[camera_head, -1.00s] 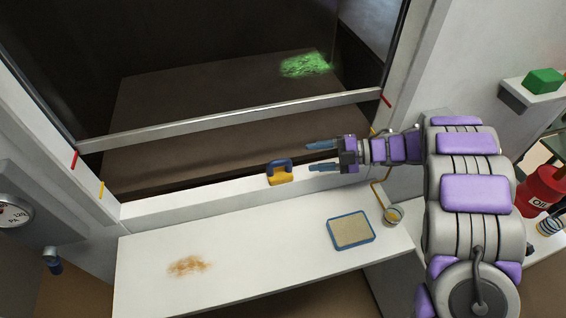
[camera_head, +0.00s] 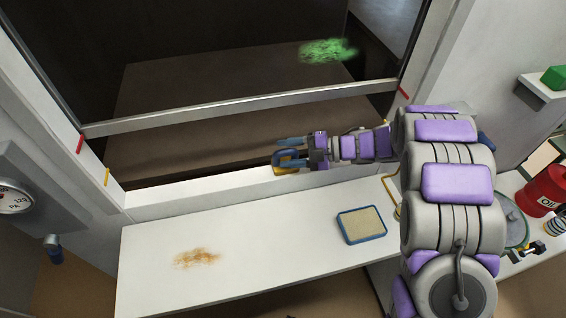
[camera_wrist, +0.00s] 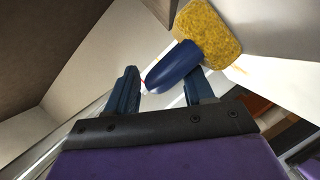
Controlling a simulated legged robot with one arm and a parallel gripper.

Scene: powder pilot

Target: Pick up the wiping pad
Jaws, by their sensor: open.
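The wiping pad (camera_head: 283,170) has a yellow sponge and a blue handle, and sits on the white sill in front of the dark cabinet opening. In the wrist view its yellow sponge (camera_wrist: 208,32) is at the top right, and its blue handle (camera_wrist: 173,67) shows at the gap between my fingers. My gripper (camera_head: 281,149) is open at the pad and partly hides it in the head view. In the wrist view the two blue fingers of my gripper (camera_wrist: 160,82) stand apart on either side of the handle; I cannot tell if they touch it.
A metal sash bar (camera_head: 240,107) crosses the opening above the pad. Green powder (camera_head: 328,50) lies inside the cabinet. The white shelf (camera_head: 270,235) below holds a brown stain (camera_head: 197,258) and a blue-rimmed tray (camera_head: 361,225). A red oil can (camera_head: 545,190) stands at right.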

